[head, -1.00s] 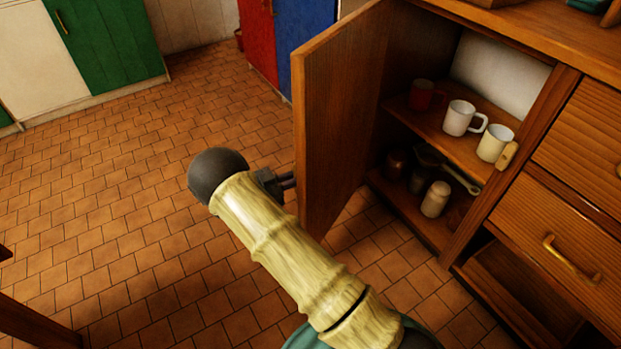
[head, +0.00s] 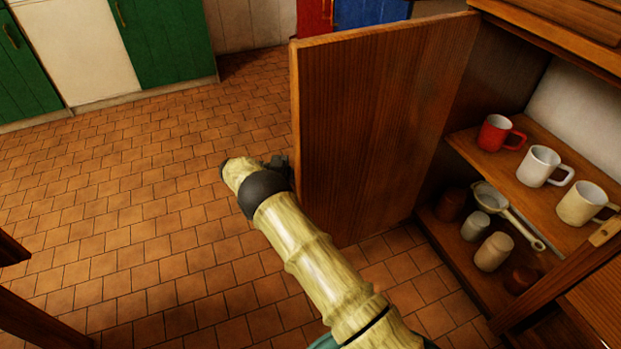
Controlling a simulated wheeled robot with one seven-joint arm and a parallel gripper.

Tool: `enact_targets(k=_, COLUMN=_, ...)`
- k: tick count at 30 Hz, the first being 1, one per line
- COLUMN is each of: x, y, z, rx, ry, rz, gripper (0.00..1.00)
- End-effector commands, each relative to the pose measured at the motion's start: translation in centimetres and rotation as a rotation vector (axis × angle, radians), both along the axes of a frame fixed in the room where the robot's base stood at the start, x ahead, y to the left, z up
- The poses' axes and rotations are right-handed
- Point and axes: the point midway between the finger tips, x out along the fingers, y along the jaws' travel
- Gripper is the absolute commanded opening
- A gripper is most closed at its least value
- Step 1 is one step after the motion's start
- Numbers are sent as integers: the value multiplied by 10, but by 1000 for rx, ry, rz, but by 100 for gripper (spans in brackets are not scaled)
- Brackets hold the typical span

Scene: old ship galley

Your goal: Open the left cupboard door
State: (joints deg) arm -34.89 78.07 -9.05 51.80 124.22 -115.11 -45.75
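The left cupboard door (head: 375,125) is a brown wooden panel. It stands swung wide open, out from the cupboard (head: 505,75). My gripper (head: 284,170) is at the left edge of the door. Its fingers are mostly hidden behind my arm and the door, so I cannot see whether they touch or hold anything. The door's handle is not visible. Inside, the upper shelf (head: 470,146) holds a red mug (head: 497,133), a white mug (head: 540,166) and a cream mug (head: 580,204).
The lower shelf holds several jars (head: 494,251) and a pale ladle (head: 514,212). A dark wooden piece (head: 35,305) stands at lower left. Tiled floor (head: 130,230) left of the door is clear. Green cabinets (head: 165,40) stand at the back.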

Motion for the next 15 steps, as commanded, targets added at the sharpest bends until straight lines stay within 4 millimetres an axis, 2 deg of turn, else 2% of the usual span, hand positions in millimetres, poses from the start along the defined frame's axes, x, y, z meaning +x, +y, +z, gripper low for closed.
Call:
enact_targets(k=1, x=2, y=-4, z=0, rx=-7, ry=-2, rz=-6, gripper=0)
enact_targets(k=12, x=2, y=-5, z=1, rx=-10, ry=-4, rz=-9, gripper=0)
enact_targets(k=13, x=2, y=-5, z=1, rx=-10, ry=-4, rz=-8, gripper=16)
enact_targets(k=15, x=2, y=-4, z=1, rx=-9, ry=-4, rz=-7, gripper=16)
